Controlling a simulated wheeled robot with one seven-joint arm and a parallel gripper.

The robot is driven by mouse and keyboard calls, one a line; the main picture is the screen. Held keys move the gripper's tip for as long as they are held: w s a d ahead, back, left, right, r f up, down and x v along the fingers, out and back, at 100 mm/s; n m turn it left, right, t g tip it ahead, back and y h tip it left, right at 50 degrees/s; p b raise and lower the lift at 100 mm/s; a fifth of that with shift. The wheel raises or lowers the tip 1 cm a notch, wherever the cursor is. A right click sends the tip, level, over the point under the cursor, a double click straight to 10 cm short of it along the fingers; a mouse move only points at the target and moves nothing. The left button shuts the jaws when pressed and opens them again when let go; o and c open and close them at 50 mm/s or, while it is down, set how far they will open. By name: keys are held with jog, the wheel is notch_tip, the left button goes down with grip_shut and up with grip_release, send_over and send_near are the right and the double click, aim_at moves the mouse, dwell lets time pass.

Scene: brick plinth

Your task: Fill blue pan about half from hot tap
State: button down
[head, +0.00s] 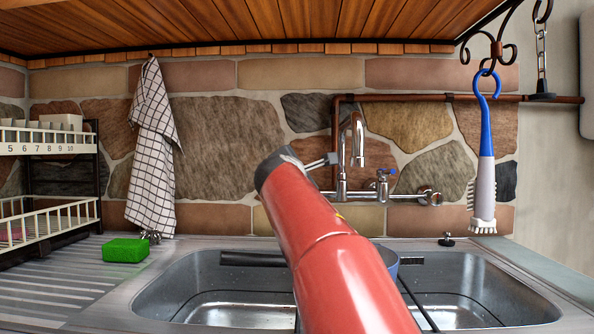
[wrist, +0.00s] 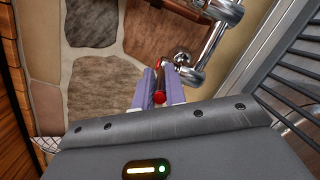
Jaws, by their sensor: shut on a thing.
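The blue pan (head: 391,262) sits in the sink under the tap, mostly hidden behind my red arm; a strip of its blue side and dark handles at both sides show. The chrome tap (head: 358,145) is on the wall, with a blue-marked cold handle (head: 382,184) on its right. My gripper (head: 332,159) is at the tap's left side. In the wrist view my gripper (wrist: 160,88) is shut on a red-tipped handle (wrist: 159,98), which looks like the hot one. The pan's inside and any water are hidden.
A green sponge (head: 126,250) lies on the drainboard at left. A checked towel (head: 153,150) hangs on the wall. A dish rack (head: 45,190) stands far left. A brush with a blue handle (head: 485,150) hangs at right. The sink rim (head: 215,243) runs in front of the wall.

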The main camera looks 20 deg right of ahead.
jog(key=c, duration=1.5)
grip_release()
jog(key=shift+d, duration=0.1)
jog(key=shift+o, duration=0.2)
jog(key=b+v, duration=0.2)
jog(key=v, duration=0.6)
